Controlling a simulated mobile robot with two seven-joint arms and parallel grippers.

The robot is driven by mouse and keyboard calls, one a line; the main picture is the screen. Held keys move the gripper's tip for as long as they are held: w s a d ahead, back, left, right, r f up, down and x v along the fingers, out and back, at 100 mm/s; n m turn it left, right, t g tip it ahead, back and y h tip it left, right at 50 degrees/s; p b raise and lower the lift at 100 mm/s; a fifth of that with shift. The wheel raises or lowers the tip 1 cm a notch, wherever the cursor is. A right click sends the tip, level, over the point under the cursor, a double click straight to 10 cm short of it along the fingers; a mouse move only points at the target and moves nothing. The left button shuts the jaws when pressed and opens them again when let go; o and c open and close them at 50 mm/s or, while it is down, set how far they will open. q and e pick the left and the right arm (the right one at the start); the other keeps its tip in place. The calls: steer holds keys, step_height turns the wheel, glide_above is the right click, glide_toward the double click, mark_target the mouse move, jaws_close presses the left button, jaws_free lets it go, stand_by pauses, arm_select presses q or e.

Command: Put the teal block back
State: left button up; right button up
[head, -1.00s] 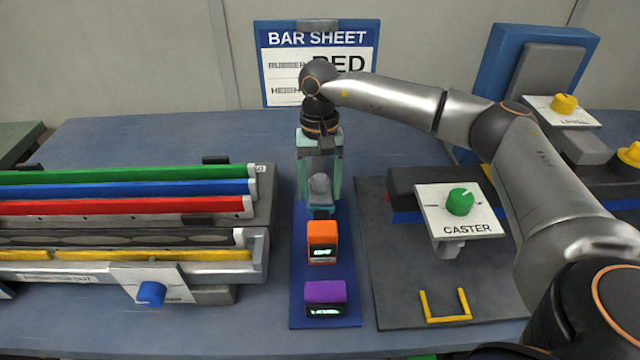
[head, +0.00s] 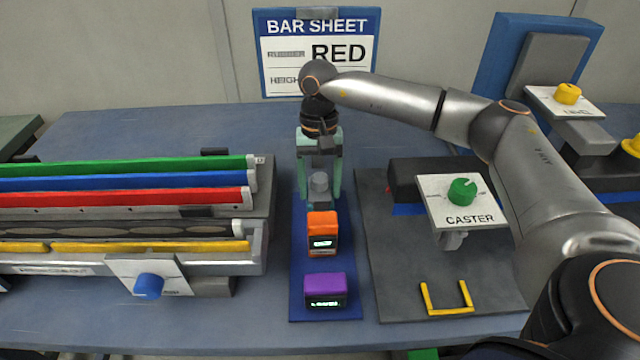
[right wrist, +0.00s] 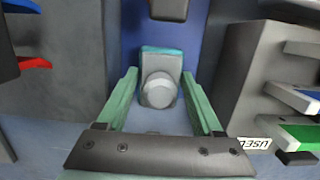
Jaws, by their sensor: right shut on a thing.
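My right gripper (head: 319,182) is at the far end of the blue strip (head: 297,285), pointing down, its pale green fingers closed on a block. In the right wrist view the teal block (right wrist: 162,49) shows a teal edge above a grey face with a round grey knob, between the fingers (right wrist: 160,95). In the head view the fingers hide most of it; whether it touches the strip cannot be told. An orange block (head: 322,228) and a purple block (head: 325,290) with small lit displays stand nearer on the strip. My left gripper is not in view.
Left is a rack with green, blue and red bars (head: 130,198) and a blue knob (head: 148,286). Right is a grey plate with a CASTER sign (head: 450,217), green knob and yellow bracket (head: 447,308). A bar sheet reading RED (head: 317,80) stands behind.

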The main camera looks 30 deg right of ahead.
steer(key=shift+f, duration=0.15)
steer(key=shift+f+b, duration=0.4)
steer(key=shift+f, duration=0.05)
steer(key=shift+f, duration=0.3)
steer(key=shift+f+b, duration=0.3)
steer(key=shift+b, duration=0.1)
stand_by(0.5)
steer(key=o, duration=1.5)
steer(key=r, duration=0.4)
steer(key=w+r, duration=0.1)
steer(key=r, duration=0.3)
steer(key=d+r+p, duration=0.1)
steer(key=r, duration=0.3)
steer(key=shift+w+r, duration=0.2)
steer(key=shift+w, duration=0.1)
